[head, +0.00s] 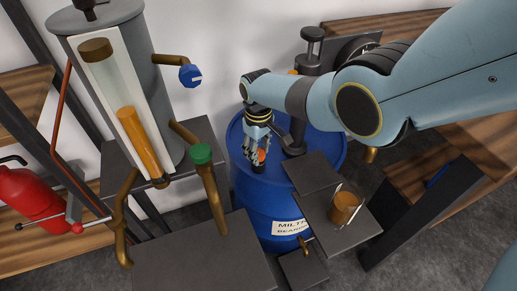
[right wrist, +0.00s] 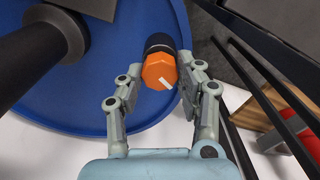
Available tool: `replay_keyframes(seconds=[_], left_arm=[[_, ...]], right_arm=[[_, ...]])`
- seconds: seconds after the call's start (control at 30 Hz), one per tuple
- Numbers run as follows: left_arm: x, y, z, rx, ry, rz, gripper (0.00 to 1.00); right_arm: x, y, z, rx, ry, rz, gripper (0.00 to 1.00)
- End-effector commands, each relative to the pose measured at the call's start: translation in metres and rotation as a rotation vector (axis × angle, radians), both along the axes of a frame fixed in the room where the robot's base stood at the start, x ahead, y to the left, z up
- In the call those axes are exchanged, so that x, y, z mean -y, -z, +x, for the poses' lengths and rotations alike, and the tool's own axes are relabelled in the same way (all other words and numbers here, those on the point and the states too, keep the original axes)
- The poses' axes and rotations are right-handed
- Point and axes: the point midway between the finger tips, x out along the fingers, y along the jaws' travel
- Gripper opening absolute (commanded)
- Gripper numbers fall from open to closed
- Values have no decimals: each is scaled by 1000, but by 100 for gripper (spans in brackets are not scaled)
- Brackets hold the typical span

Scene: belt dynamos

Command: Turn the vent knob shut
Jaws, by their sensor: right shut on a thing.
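The vent knob appears to be the orange faceted knob (right wrist: 160,71) with a white mark, on a black stem on top of the blue drum (right wrist: 110,118). The white mark points to the lower right in the right wrist view. The orange knob (head: 261,157) shows small in the head view, partly hidden by the fingers. My right gripper (head: 260,150) reaches down to it from above. In the right wrist view my right gripper (right wrist: 162,82) has one finger on each side of the knob and is shut on it. My left gripper is not in view.
A black hand pump (head: 312,60) stands on the drum beside my gripper. Left is a grey tank with a sight glass, a blue knob (head: 190,75) and a green knob (head: 201,154). An amber cup (head: 344,208) stands on a dark plate in front. A red extinguisher (head: 30,194) is far left.

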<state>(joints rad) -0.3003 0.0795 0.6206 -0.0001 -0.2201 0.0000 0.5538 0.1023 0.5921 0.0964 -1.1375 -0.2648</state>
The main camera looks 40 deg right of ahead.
Motion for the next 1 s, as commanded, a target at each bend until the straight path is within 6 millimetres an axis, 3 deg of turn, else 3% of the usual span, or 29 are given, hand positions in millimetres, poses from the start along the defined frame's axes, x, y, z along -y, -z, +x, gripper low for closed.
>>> replay_keyframes(seconds=[0.5,1.0], left_arm=[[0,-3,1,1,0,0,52],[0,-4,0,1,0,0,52]], right_arm=[[0,0,1,2,-394,-1,4],[0,0,1,2,-507,-1,4]])
